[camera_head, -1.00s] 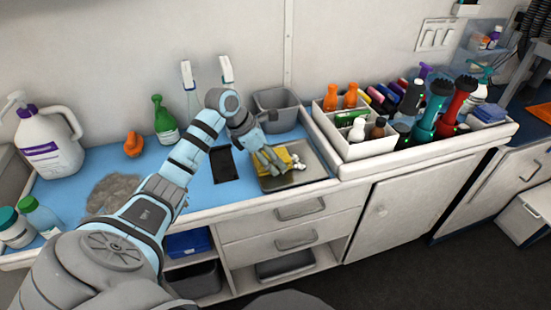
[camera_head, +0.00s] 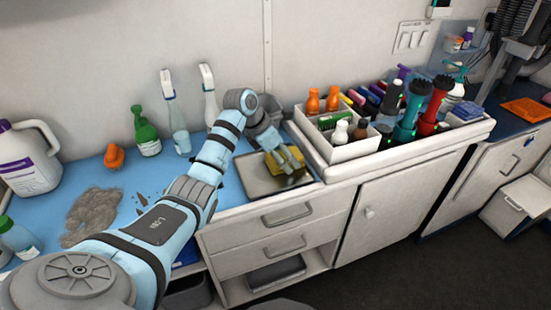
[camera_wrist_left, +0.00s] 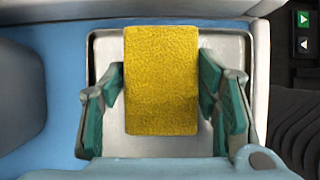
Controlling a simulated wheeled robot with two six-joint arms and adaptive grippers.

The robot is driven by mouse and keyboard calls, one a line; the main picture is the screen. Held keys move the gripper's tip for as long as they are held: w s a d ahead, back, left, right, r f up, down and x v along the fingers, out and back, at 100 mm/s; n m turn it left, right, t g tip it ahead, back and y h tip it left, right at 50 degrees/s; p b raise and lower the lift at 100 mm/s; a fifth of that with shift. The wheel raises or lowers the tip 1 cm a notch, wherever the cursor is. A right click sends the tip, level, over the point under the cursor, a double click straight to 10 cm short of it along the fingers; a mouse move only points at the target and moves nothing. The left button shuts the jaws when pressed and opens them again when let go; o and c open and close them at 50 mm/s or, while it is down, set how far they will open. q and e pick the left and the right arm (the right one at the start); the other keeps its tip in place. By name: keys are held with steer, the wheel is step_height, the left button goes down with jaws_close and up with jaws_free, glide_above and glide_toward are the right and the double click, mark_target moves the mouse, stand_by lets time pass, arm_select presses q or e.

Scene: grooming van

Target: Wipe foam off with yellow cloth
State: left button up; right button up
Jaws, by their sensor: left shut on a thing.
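My left gripper (camera_head: 286,164) is shut on the yellow cloth (camera_head: 294,178) and holds it over the metal tray (camera_head: 257,182). In the left wrist view the cloth (camera_wrist_left: 162,80) is a flat yellow block between the green-padded fingers, with the tray (camera_wrist_left: 226,50) under it. I cannot tell whether the cloth touches the tray. No foam shows clearly now; the cloth and fingers cover part of the tray. My right gripper is not in view.
A white caddy of bottles and tools (camera_head: 345,150) stands right of the tray. Grey fur (camera_head: 92,216) lies on the blue counter (camera_head: 150,180). A green bottle (camera_head: 146,132), an orange item (camera_head: 114,156) and a white jug (camera_head: 28,160) stand left. Drawers (camera_head: 260,250) are below.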

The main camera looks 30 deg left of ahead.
mark_target(268, 166)
arm_select(q)
steer(key=shift+w+d+r, duration=0.1)
steer(key=shift+d+r, duration=0.1)
steer(key=shift+p, duration=0.45)
steer(key=shift+s+a+f+p, duration=0.1)
steer(key=shift+s+a+p, duration=0.25)
steer(key=shift+a, duration=0.05)
steer(key=shift+s+a+f+p, duration=0.1)
steer(key=shift+s+a+p, duration=0.15)
steer(key=shift+s+a, duration=0.4)
steer(key=shift+s+a+p, duration=0.2)
steer(key=shift+s+a, duration=0.15)
steer(key=shift+s, duration=0.5)
steer(key=shift+s+a+f+p, duration=0.1)
steer(key=shift+s+a+p, duration=0.15)
steer(key=shift+s+a, duration=0.4)
steer(key=shift+s+a+r, duration=0.1)
steer(key=shift+s+a, duration=0.2)
steer(key=shift+s, duration=0.25)
steer(key=shift+s+a, duration=0.25)
steer(key=shift+s, duration=0.3)
step_height(268, 166, up, 6)
steer(key=p, duration=0.5)
steer(key=shift+d, duration=0.1)
steer(key=shift+w+r, duration=0.1)
steer(key=shift+r, duration=0.05)
